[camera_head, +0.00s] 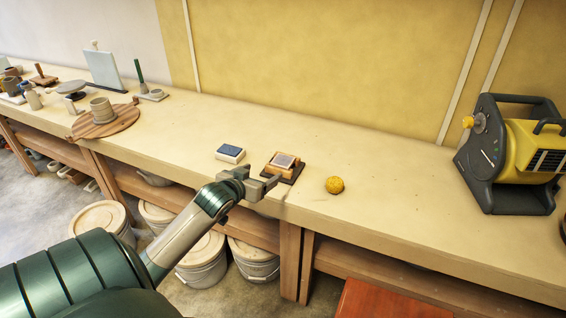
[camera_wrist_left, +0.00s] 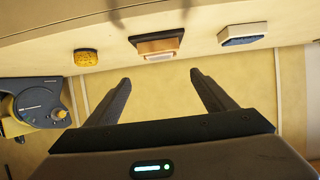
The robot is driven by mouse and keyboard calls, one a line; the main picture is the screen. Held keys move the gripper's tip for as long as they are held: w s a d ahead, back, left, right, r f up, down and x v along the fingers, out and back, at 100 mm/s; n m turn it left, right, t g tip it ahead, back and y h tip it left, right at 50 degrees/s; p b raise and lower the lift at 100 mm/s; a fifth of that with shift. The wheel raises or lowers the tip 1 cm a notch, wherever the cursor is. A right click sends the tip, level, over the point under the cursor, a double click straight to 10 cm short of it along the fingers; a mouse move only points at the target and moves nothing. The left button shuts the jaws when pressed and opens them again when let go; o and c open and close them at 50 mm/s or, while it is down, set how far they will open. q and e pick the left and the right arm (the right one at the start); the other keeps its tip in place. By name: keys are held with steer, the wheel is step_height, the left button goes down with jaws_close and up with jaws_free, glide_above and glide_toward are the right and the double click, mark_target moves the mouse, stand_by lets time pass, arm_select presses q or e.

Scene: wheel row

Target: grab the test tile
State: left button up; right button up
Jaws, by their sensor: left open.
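A small pale greyish tile (camera_head: 285,160), which looks like the test tile, lies on a tan block (camera_head: 275,168) on a dark base (camera_head: 293,180) near the bench's front edge. In the left wrist view the tile (camera_wrist_left: 158,57) shows at the upper middle, between the fingertip directions and beyond them. My left gripper (camera_head: 269,181) is open and empty, just in front of and left of this stack, with a gap to the tile. Its two dark fingers (camera_wrist_left: 160,80) stand apart in the wrist view. My right gripper is not in view.
A white block with a blue top (camera_head: 230,153) sits left of the stack, and a yellow sponge-like lump (camera_head: 335,185) sits right of it. A yellow and grey machine (camera_head: 510,150) stands far right. A round wooden board (camera_head: 105,122) with a pot is at left. Lidded buckets (camera_head: 202,262) stand below.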

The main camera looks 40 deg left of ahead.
arm_select(q)
steer(key=p, duration=0.2)
glide_toward(284, 159)
steer(key=shift+x, duration=0.8)
steer(key=shift+w+a+f, duration=0.15)
steer(key=shift+w+f, duration=0.1)
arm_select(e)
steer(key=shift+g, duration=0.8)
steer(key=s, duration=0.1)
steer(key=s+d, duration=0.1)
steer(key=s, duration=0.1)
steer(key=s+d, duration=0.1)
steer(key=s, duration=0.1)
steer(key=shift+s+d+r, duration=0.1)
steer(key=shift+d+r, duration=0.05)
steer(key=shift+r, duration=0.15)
arm_select(q)
steer(key=shift+w, duration=0.1)
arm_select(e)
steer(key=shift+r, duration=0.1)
